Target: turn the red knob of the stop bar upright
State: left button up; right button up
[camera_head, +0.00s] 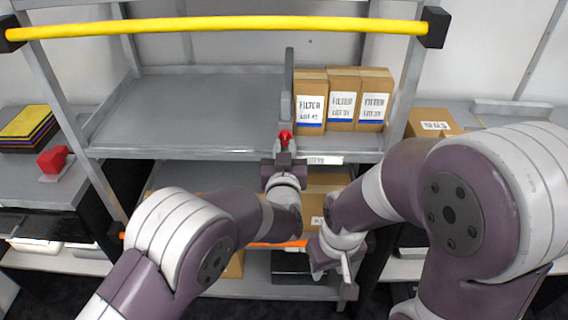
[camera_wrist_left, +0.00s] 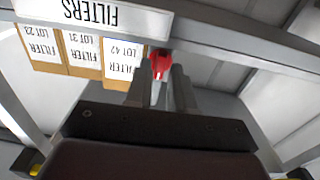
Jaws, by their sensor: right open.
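The red knob (camera_head: 285,137) sits at the shelf's front edge, at the near end of a grey upright bar (camera_head: 288,85). It also shows in the left wrist view (camera_wrist_left: 159,63), at the fingertips, with its narrow part pointing towards the gripper. My left gripper (camera_head: 284,157) is right in front of the knob. Its two fingers (camera_wrist_left: 166,76) stand apart with a gap between them; I cannot tell whether either touches the knob. My right gripper (camera_head: 346,278) is low, right of the left one, away from the knob, open and empty.
Several filter boxes (camera_head: 342,99) stand on the shelf right of the bar. The shelf (camera_head: 190,110) left of it is empty. A yellow rail (camera_head: 220,25) crosses above. A label plate (camera_wrist_left: 95,14) is on the shelf edge. Another red object (camera_head: 53,159) sits on the left counter.

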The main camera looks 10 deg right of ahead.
pick_arm(q)
jog(key=v, duration=1.1)
jog(key=shift+s, duration=0.2)
jog(key=shift+a, duration=0.1)
jog(key=w+a+g+y+p, duration=0.15)
jog(key=a+g+p, duration=0.6)
jog(key=a, duration=0.85)
jog(key=s+a+n+g+y+p, duration=0.2)
jog(key=s+a+g, duration=0.6)
jog(key=s+a, duration=0.7)
jog(key=shift+s+n+g+y, duration=0.15)
jog(key=shift+n+g+y, duration=0.25)
jog(key=shift+y, duration=0.35)
